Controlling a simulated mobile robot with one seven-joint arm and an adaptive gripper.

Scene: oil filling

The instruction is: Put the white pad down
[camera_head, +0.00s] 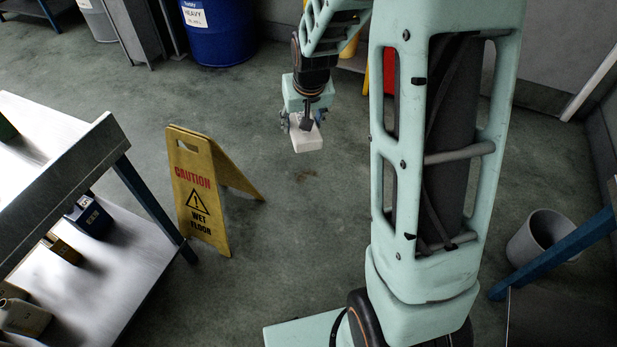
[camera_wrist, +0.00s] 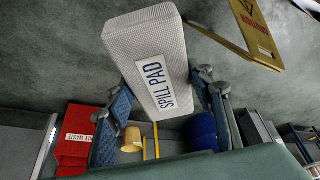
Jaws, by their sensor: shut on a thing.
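The white pad (camera_wrist: 146,40), labelled "SPILL PAD", is held between the two fingers of my gripper (camera_wrist: 163,95) in the wrist view. In the head view the pad (camera_head: 306,139) hangs below my gripper (camera_head: 302,117), above the green floor. My gripper is shut on it. A small brownish stain (camera_head: 304,176) marks the floor just below the pad in the picture. I cannot tell the exact height of the pad over the floor.
A yellow caution sign (camera_head: 200,195) stands left of the stain. A metal shelf table (camera_head: 70,165) with containers is at the left. A blue drum (camera_head: 217,30) stands at the back. A grey bin (camera_head: 541,240) is at the right. The floor around the stain is clear.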

